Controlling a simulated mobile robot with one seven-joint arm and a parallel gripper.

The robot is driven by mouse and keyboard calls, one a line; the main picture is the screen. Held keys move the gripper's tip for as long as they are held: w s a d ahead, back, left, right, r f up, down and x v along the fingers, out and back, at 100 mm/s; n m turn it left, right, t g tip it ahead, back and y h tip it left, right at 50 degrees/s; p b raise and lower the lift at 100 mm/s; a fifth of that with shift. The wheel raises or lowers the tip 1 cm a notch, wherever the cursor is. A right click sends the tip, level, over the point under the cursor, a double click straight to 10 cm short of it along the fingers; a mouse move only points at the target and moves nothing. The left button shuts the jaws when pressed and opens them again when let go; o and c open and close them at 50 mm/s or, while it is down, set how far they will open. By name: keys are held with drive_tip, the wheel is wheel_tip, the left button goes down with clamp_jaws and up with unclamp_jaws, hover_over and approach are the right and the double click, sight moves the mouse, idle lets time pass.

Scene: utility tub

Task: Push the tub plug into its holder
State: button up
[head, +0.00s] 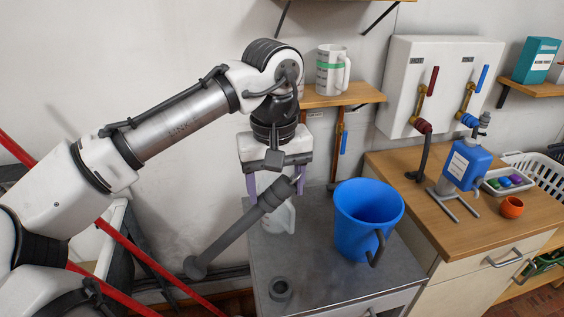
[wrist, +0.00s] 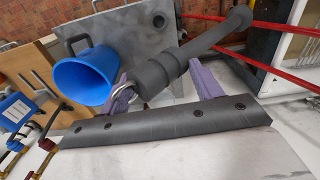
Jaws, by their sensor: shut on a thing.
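The tub plug (head: 234,231) is a long dark grey rod with a thicker sleeve, a rounded end and a small metal loop. My gripper (head: 276,190) is shut on its thick part, between purple fingers. The plug is tilted, its rounded end down at the left, off the edge of the grey metal top. In the wrist view the plug (wrist: 205,46) runs to the upper right from between the fingers. The holder appears to be the short dark ring-shaped socket (head: 281,289) on the metal top near its front left. It also shows in the wrist view (wrist: 158,20), apart from the plug.
A blue bucket (head: 362,225) stands on the metal top (head: 325,280), right of my gripper. A white jug (head: 279,218) is partly hidden behind the plug. A wooden counter (head: 440,217) with a blue dispenser (head: 466,165) is at right. Red bars (head: 150,266) run at left.

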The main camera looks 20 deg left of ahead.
drive_tip(key=shift+s+d+f, duration=0.2)
drive_tip(key=shift+d, duration=0.25)
drive_tip(key=shift+f, duration=0.1)
drive_tip(key=shift+c, duration=0.2)
wheel_tip(320, 180, down, 6)
drive_tip(key=b, duration=0.6)
drive_tip(key=t+h, duration=0.2)
drive_tip(key=h, duration=0.2)
drive_tip(key=shift+t+b, duration=0.3)
drive_tip(key=shift+b, duration=0.05)
drive_tip(key=shift+o, duration=0.4)
drive_tip(key=t+h+b, duration=0.1)
drive_tip(key=t+h, duration=0.1)
drive_tip(key=h, duration=0.1)
drive_tip(key=shift+h, duration=0.4)
drive_tip(key=shift+w+d+p, duration=0.45)
drive_tip(key=shift+w+d, duration=1.4)
drive_tip(key=shift+d, duration=0.25)
drive_tip(key=shift+c, duration=0.7)
